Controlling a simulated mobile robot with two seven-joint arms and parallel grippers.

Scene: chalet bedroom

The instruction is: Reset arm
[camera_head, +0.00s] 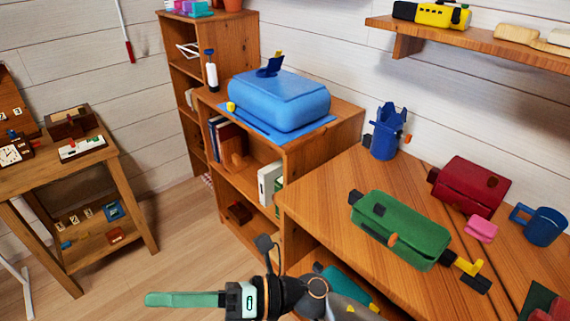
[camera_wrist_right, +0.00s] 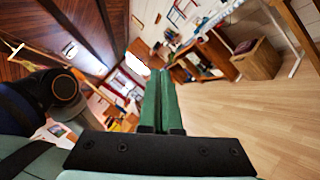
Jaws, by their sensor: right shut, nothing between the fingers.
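My right gripper (camera_head: 185,299) reaches in from the bottom of the head view, its green fingers pointing left. It hangs over open floor, in front of the low shelf and to the left of the desk. The fingers are closed together with nothing between them. In the right wrist view the shut green fingers (camera_wrist_right: 160,105) point out into the room, clear of any object. My left gripper does not show in the head view.
The wooden desk (camera_head: 320,191) holds a green case (camera_head: 400,230), a red case (camera_head: 470,187), a blue mug (camera_head: 540,226) and a blue pot (camera_head: 385,132). A blue box (camera_head: 280,98) sits on the low shelf. A small table (camera_head: 130,190) stands left; floor between is free.

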